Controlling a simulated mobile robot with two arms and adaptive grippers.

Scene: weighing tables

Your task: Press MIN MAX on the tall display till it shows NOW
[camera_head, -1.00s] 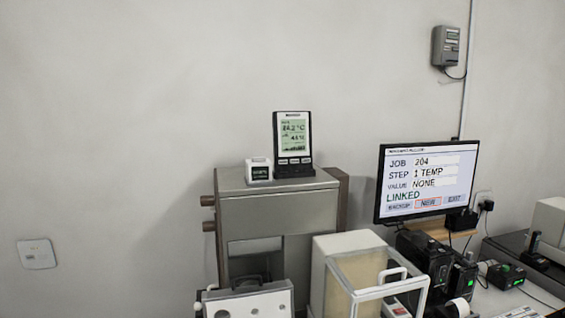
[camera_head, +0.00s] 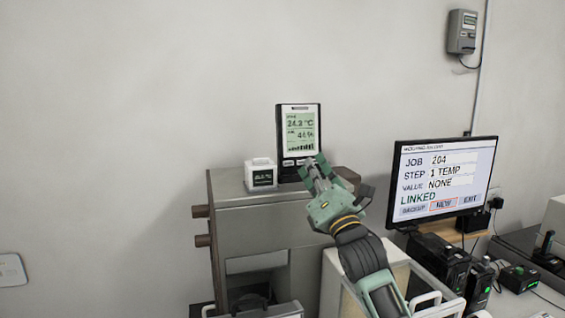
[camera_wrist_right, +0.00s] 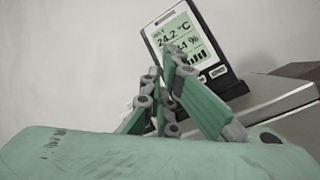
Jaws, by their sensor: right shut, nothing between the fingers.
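The tall display (camera_head: 299,131) stands upright on top of a grey metal cabinet. Its screen reads 24.2 °C, with a humidity figure and bars below; the small label at the top is too small to read. A row of buttons lies under the screen, its right part hidden behind my right gripper (camera_head: 317,164). That gripper is shut and empty, its fingertips at the display's lower right front; I cannot tell if they touch. In the right wrist view the display (camera_wrist_right: 203,75) is tilted, and the shut fingers (camera_wrist_right: 168,62) cover its lower left part. My left gripper is not in view.
A small white device (camera_head: 261,174) stands left of the display on the cabinet (camera_head: 270,215). A monitor (camera_head: 444,180) to the right shows JOB 204, STEP 1 TEMP, VALUE NONE, LINKED. Black devices (camera_head: 440,262) stand below it.

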